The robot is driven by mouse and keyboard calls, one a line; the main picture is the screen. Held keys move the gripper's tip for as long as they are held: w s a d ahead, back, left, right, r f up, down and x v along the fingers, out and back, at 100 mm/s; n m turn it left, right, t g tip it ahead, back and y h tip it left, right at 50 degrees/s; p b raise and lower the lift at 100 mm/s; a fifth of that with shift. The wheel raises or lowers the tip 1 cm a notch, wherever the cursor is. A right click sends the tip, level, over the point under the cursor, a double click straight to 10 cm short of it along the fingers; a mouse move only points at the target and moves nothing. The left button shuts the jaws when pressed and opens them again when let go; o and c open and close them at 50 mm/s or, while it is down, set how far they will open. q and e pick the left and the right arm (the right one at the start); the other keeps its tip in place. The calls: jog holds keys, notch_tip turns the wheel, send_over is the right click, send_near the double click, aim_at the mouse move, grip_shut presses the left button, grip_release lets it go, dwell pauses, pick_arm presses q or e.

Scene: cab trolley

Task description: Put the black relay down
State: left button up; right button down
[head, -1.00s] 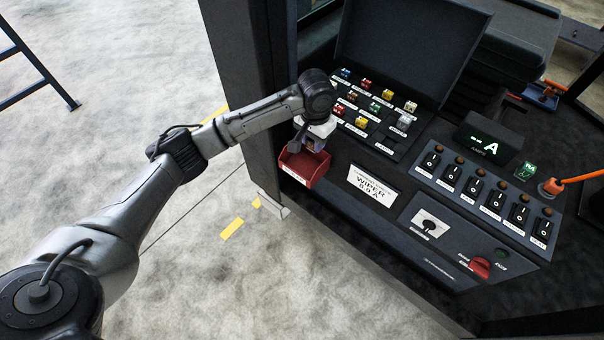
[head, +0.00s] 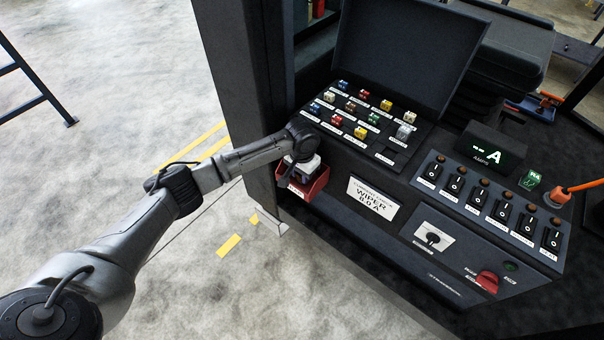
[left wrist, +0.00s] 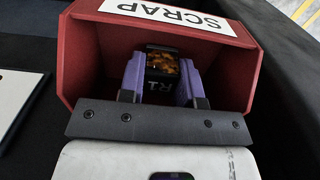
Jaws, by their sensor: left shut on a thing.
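The black relay (left wrist: 162,68), with an orange-brown patterned part and white lettering, is between the two purple fingers of my left gripper (left wrist: 160,80) in the left wrist view. The gripper is shut on it. Relay and fingers are inside the red bin (left wrist: 82,60) labelled SCRAP; whether the relay touches the bin floor I cannot tell. In the head view my left gripper (head: 302,172) is down at the red bin (head: 316,188), and its wrist hides the relay. My right gripper is not in view.
A black panel with rows of coloured fuses (head: 361,132) and an upright lid (head: 400,55) is behind the bin. A white WIPER card (head: 374,200) stands right of it. Black switches (head: 480,187) and an orange cable (head: 578,185) are further right.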

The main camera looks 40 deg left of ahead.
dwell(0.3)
pick_arm(q)
jog(key=o, duration=0.9)
jog(key=shift+f, duration=0.15)
notch_tip(320, 180, up, 12)
jog(key=shift+r+p, duration=0.2)
jog(key=shift+p, duration=0.45)
